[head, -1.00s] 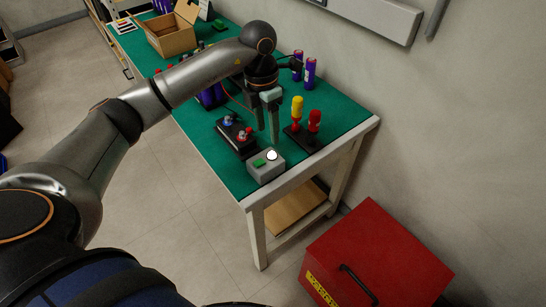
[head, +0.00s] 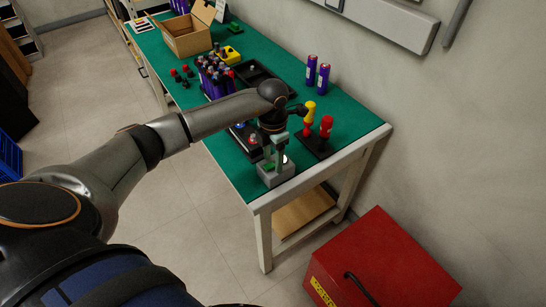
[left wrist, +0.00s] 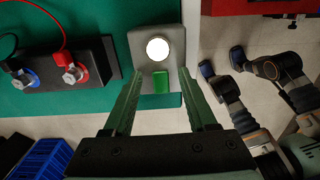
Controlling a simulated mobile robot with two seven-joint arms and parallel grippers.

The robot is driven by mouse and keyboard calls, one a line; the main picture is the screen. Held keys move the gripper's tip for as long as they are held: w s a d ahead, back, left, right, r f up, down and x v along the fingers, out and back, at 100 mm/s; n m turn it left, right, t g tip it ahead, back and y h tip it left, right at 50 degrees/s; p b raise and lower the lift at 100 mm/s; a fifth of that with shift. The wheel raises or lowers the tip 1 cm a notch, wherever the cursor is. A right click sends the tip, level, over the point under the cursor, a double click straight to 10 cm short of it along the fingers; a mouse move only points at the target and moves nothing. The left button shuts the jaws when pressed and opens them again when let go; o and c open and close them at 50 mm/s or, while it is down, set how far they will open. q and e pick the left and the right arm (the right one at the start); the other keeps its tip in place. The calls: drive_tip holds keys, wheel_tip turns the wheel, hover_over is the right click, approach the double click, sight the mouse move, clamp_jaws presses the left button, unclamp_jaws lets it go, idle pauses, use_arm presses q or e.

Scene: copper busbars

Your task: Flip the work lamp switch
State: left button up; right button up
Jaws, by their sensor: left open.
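The work lamp switch is a small grey box (head: 275,177) at the near corner of the green table. In the left wrist view, its grey housing (left wrist: 141,43) carries a bright white round lamp (left wrist: 157,49) and a green rocker (left wrist: 160,82). My left gripper (head: 273,153) points down over the box and is open and empty. In the left wrist view, the left gripper's fingers (left wrist: 159,82) stand on either side of the green rocker. I cannot tell whether they touch the box.
A black terminal block (left wrist: 65,68) with red and blue connectors sits beside the box. A black stand (head: 314,146) holds a yellow-handled and a red-handled tool. Purple cells (head: 322,79) stand farther back. A red toolbox (head: 385,260) is on the floor by the wall.

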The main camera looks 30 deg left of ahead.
use_arm(q)
drive_tip(key=shift+f, duration=0.1)
clamp_jaws()
idle(0.4)
